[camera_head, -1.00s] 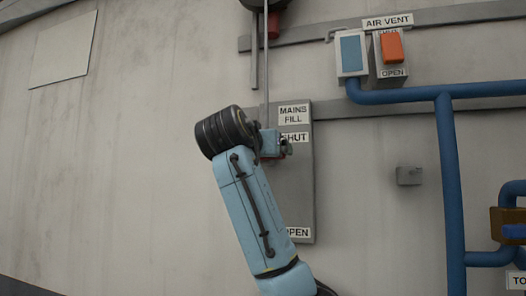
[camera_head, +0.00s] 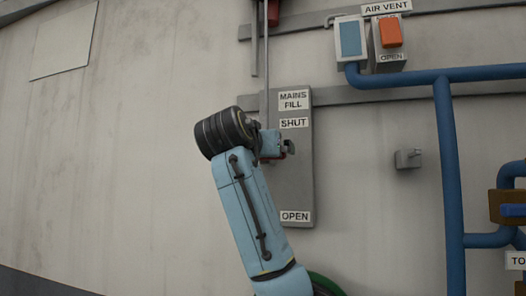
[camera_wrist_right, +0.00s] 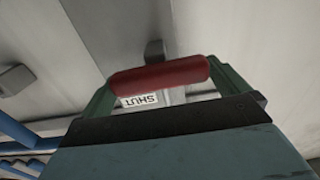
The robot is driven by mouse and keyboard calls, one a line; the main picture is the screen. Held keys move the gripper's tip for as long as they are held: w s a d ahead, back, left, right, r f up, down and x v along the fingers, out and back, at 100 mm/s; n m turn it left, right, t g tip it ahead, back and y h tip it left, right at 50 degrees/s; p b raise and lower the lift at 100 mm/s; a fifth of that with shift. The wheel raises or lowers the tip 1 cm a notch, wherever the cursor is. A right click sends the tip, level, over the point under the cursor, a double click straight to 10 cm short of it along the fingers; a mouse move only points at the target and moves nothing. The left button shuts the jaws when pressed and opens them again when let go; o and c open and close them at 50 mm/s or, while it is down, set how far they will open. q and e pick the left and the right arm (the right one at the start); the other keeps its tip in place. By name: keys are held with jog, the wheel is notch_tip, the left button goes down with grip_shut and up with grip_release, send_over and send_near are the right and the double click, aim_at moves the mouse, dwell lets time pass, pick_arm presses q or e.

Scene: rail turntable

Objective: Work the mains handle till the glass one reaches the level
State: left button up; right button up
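The mains fill plate (camera_head: 303,180) is a tall grey panel on the wall, with SHUT near its top and OPEN at its bottom. The mains handle (camera_wrist_right: 160,75) is a red bar. In the right wrist view it spans between the green fingers of my right gripper (camera_wrist_right: 165,90), which appear shut on its ends. The SHUT label shows behind it. In the head view my right gripper (camera_head: 287,148) is at the plate, below the SHUT label, and mostly hides the handle. My left gripper is not in view. No glass with a level can be made out.
An air vent lever with an orange grip (camera_head: 390,33) is at the top right. Blue pipes (camera_head: 450,170) run along and down the wall. A small grey block (camera_head: 407,159) juts out right of the plate.

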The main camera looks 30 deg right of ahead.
jog(key=b+v, duration=0.4)
jog(key=v, duration=0.9)
jog(key=shift+s, duration=0.2)
jog(key=shift+a, duration=0.1)
dwell(6.4)
